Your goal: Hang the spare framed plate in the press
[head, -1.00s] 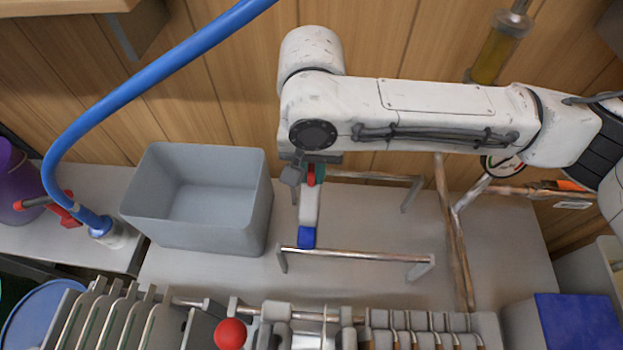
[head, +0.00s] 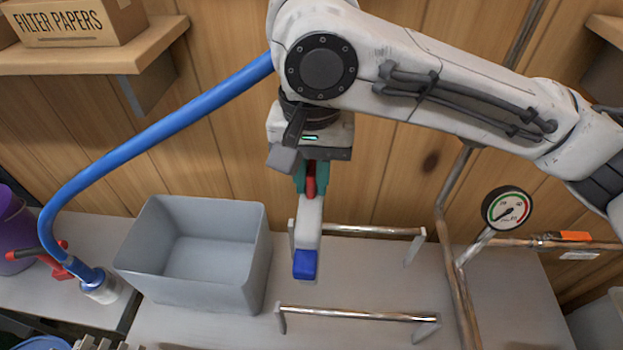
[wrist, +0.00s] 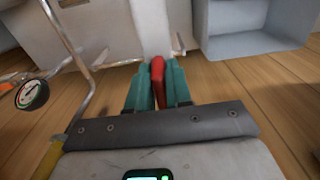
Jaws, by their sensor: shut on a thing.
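My gripper (head: 311,182) has its teal fingers shut on a red grip (head: 311,188) atop a narrow grey-white piece with a blue end. This seems to be the spare framed plate (head: 308,222), seen nearly edge-on. It hangs below the fingers in front of the left end of the rear rail, its blue end apart from the front rail in the picture. In the wrist view, my gripper (wrist: 157,75) holds the red grip, and the pale plate (wrist: 150,28) runs beyond it. Only a sliver of the press (head: 92,344) shows at the bottom left edge.
A grey open bin (head: 150,275) stands left of the plate. Low metal rails (head: 360,316) stand on the bench. A pipe with a gauge (head: 508,208) rises at right. A blue hose (head: 150,130) arcs at left, and a filter papers box (head: 75,22) sits on a shelf.

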